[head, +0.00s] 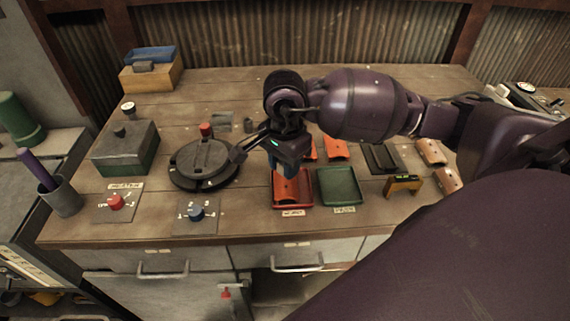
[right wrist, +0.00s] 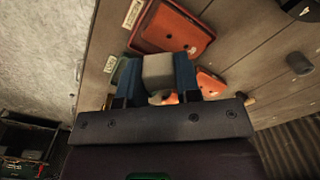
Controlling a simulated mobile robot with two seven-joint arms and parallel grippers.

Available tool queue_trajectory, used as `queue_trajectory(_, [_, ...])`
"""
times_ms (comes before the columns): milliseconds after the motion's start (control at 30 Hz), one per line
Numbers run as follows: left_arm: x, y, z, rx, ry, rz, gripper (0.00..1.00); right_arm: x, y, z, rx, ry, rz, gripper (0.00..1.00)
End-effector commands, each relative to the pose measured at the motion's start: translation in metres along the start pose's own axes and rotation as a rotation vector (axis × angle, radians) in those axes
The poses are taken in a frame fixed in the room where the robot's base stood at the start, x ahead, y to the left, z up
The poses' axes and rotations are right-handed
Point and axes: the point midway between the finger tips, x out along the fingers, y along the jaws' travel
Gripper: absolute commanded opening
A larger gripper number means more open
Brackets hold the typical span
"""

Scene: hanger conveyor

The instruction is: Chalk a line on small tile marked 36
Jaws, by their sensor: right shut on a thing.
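My right gripper (head: 287,188) hangs over the red tray (head: 293,203) near the front of the bench, fingers pointing down. In the right wrist view its blue fingers (right wrist: 157,78) are shut on a pale grey block (right wrist: 157,68); I cannot tell whether it is chalk. The red tray also shows in that view (right wrist: 190,45), beyond the fingertips. My left gripper is not in view.
A green tray (head: 340,187) sits right of the red one, with a yellow-brown tool (head: 402,186) beside it. A round dark turntable (head: 204,164) and a lidded box (head: 125,148) stand left. Dial plates (head: 196,214) line the front edge.

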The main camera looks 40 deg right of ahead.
Motion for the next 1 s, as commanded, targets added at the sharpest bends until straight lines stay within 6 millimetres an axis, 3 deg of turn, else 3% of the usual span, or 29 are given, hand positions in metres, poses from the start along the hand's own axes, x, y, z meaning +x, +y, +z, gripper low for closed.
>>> queue_trajectory(367, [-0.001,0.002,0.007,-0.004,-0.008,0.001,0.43,0.009,0.000,0.000,-0.036,-0.001,0.002,0.10])
queue_trajectory(1000, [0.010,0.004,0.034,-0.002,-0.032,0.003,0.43,0.056,0.000,0.000,-0.035,-0.001,0.001,0.10])
